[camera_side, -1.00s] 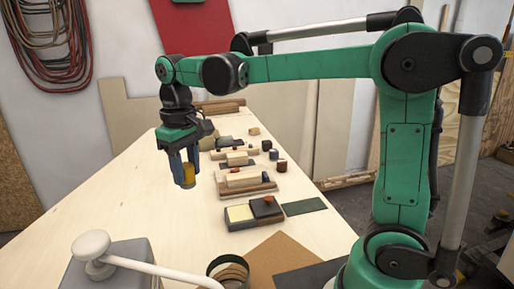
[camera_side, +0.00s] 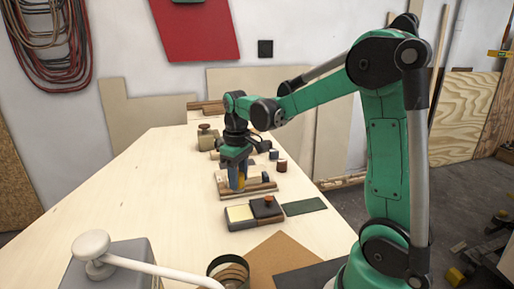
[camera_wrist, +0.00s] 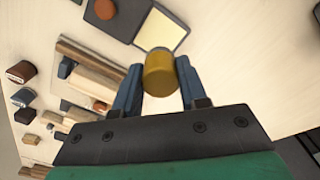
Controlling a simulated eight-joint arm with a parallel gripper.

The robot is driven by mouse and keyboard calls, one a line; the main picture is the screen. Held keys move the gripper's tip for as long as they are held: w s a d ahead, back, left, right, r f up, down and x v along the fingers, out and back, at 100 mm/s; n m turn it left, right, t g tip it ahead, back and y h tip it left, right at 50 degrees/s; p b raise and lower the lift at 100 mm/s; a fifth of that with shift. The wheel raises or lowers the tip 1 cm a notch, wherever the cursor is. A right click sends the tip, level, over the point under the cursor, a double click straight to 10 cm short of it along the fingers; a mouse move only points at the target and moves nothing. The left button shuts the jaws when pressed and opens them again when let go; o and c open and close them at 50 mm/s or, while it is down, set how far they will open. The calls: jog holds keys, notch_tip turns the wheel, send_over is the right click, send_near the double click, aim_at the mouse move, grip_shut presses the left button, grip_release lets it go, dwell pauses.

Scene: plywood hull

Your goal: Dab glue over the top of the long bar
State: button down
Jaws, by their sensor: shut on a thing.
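In the wrist view this assembly, with a brown bar (camera_wrist: 90,56) and a paler bar (camera_wrist: 92,84), lies left of the cylinder. I cannot tell which bar is the long one, or whether the cylinder touches wood.
A dark tray with a cream pad (camera_side: 239,213) and a red-brown knob (camera_side: 268,199) stands nearer the camera. A green mat (camera_side: 305,206) lies right of it. More blocks stand behind the assembly, with a small dark cylinder (camera_side: 282,166) to the right. The table's left side is clear.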

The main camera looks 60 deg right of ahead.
aim_at(240, 213)
jog(key=shift+f, duration=2.95)
jog(key=shift+f, duration=0.55)
jog(key=shift+r, duration=3.55)
